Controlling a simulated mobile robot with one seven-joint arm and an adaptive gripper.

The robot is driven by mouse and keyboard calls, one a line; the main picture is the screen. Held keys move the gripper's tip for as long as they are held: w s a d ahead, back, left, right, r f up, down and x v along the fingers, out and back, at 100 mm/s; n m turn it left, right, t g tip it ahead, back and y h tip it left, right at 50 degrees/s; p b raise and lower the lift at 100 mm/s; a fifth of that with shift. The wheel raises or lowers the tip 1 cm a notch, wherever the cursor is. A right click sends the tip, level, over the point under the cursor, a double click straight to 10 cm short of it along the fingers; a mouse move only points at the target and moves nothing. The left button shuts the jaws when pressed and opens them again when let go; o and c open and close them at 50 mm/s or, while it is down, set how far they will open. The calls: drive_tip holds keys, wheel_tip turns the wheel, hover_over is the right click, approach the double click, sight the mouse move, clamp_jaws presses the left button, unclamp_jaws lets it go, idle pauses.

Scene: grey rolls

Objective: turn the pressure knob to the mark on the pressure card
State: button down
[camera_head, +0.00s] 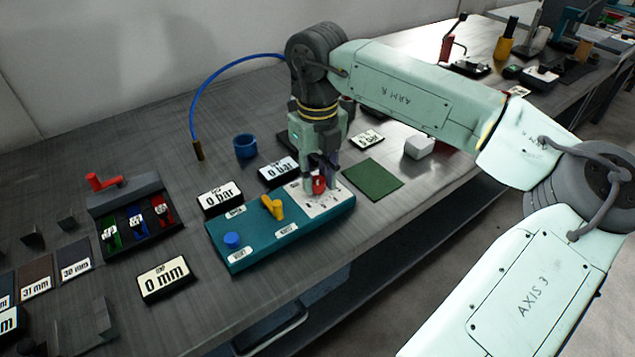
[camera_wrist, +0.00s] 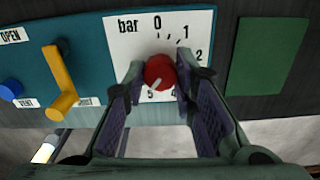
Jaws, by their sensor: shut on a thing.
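The red pressure knob (camera_wrist: 159,70) sits on a white dial marked in bar on the teal panel (camera_wrist: 90,30). It also shows in the head view (camera_head: 319,185). My gripper (camera_wrist: 158,82) is shut on the knob, one finger on each side. A white line on the knob points down, towards the 5 in the wrist view. The dial's 0, 1 and 2 show above and to the right; its lower right is partly hidden by a finger. A small bar card (camera_head: 367,139) stands behind the panel; its number is too small to read surely.
Two displays reading 0 bar (camera_head: 219,196) stand behind the panel. A yellow lever (camera_head: 272,207) and a blue button (camera_head: 232,240) are on the panel left of the knob. A green mat (camera_head: 372,181) lies to the right. A 0 mm display (camera_head: 164,279) stands at front left.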

sight(318, 180)
drive_tip(key=shift+n+b, duration=0.75)
drive_tip(key=shift+n, duration=0.85)
drive_tip(key=c, duration=1.3)
unclamp_jaws()
wheel_tip(318, 180, up, 12)
drive_tip(key=shift+d, duration=0.1)
